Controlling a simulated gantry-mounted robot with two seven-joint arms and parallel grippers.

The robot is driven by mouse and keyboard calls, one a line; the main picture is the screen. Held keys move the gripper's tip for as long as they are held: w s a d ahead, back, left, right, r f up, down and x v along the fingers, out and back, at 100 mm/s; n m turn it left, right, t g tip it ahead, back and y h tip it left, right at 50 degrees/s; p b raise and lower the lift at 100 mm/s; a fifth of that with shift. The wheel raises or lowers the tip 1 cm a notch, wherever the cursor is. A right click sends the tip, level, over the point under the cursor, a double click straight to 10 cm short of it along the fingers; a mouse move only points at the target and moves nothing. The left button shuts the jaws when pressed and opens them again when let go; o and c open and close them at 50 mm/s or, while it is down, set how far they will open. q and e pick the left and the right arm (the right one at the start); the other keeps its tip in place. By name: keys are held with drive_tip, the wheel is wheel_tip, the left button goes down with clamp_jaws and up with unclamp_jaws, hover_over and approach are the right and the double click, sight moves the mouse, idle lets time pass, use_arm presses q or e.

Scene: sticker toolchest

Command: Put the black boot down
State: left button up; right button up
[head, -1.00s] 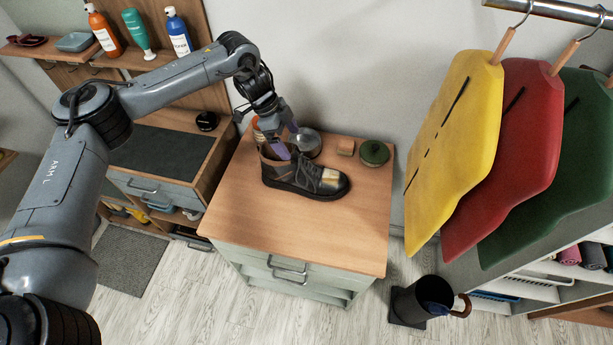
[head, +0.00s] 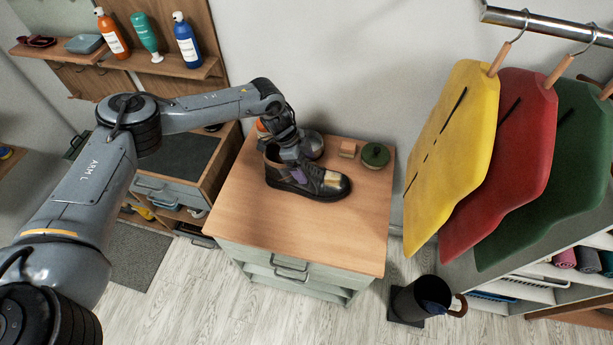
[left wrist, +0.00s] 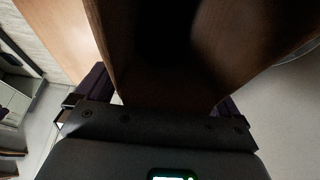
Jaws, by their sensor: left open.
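The black boot (head: 318,183) stands upright on the wooden top of the chest (head: 300,230), its toe with a tan patch pointing right. My left gripper (head: 297,168) is at the boot's ankle opening, pointing down, with a purple finger pad showing against the boot's side. Its jaws are open. In the left wrist view, the two dark fingers of my left gripper (left wrist: 158,97) stand apart on either side of a close brown surface with a deep shadow; I cannot tell whether they touch it. My right gripper is not in view.
Yellow, red and green hanging pieces (head: 455,150) hang at the right. A dark stand (head: 418,302) is on the floor. The chest top's front is clear.

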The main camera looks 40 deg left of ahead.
use_arm(q)
clamp_jaws()
idle(0.6)
drive_tip(key=shift+r, duration=0.15)
